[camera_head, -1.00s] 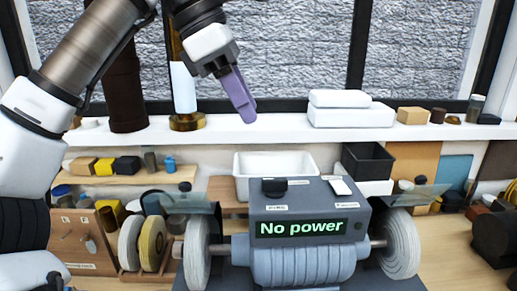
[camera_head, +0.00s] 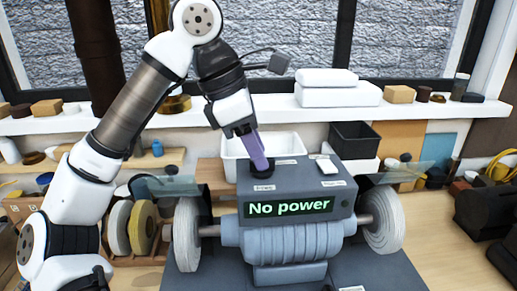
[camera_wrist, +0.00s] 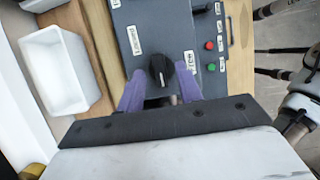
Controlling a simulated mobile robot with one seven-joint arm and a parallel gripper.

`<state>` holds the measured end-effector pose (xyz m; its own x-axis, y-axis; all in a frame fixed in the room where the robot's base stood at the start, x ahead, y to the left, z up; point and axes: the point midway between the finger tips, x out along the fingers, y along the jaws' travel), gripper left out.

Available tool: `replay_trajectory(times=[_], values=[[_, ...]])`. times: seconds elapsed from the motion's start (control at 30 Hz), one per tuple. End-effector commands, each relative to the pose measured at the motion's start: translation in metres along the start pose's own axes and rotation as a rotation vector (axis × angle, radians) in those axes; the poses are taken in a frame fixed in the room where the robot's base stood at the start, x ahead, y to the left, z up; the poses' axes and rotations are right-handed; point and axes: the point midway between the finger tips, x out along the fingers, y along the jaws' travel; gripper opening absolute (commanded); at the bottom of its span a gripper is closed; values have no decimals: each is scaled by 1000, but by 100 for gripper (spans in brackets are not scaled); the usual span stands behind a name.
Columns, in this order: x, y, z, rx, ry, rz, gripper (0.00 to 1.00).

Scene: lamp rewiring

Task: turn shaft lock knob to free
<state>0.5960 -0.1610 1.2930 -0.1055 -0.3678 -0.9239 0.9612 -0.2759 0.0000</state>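The black shaft lock knob (camera_wrist: 161,70) sits on top of the grey bench grinder (camera_head: 292,245), between a "Locked" label (camera_wrist: 136,40) and a "Free" label (camera_wrist: 190,62). A pale pointer mark shows on it; which label it indicates is unclear. My gripper (camera_wrist: 160,80) has purple fingers spread apart, one on each side of the knob, with nothing clamped. Contact with the knob cannot be told. In the head view my gripper (camera_head: 260,163) points down at the housing top and partly hides the knob. The display (camera_head: 288,208) reads "No power".
A white bin (camera_wrist: 60,68) stands behind the grinder; a black bin (camera_head: 354,146) is right of it. Red (camera_wrist: 209,45) and green (camera_wrist: 211,67) buttons sit on the panel. Grinding wheels (camera_head: 187,235) and clear shields (camera_head: 165,187) flank the housing.

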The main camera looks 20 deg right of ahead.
Motion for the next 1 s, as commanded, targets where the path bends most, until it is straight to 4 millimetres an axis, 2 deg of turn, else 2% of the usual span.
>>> replay_trajectory(times=[0.2, 0.47, 0.73, 1.0], values=[[12, 0, 0, 0, -1, 0, 35], [12, 0, 0, 0, -1, 0, 35], [12, 0, 0, 0, -1, 0, 0], [13, 0, 0, -10, 0, 5, 0]])
